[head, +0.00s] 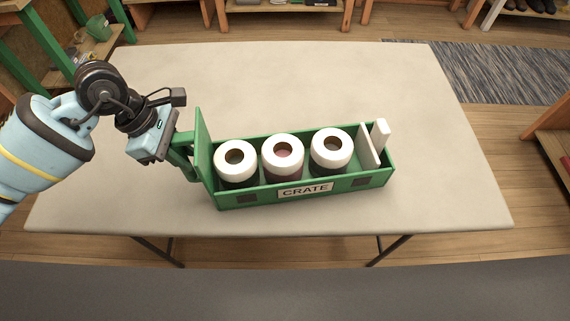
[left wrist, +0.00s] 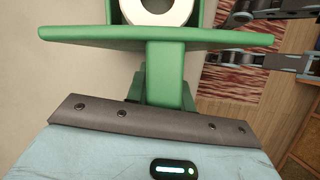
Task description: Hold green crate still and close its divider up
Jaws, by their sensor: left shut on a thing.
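The green crate (head: 325,188), labelled CRATE, stands on the table with its long side toward me. A white divider (head: 369,149) with an upright white grip (head: 380,135) stands near its right end. My left gripper (head: 176,147) is at the crate's left end, shut on the green handle (head: 184,165) that sticks out below the raised green end panel (head: 203,148). The left wrist view shows the handle (left wrist: 165,75) and the panel's edge (left wrist: 150,38) up close. The fingertips are hidden there.
Three white rolls (head: 235,160) (head: 283,157) (head: 331,150) stand in a row inside the crate, left of the divider. There is a gap between the rightmost roll and the divider. The pale table (head: 440,200) is otherwise clear. Green shelving (head: 45,45) stands at the far left.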

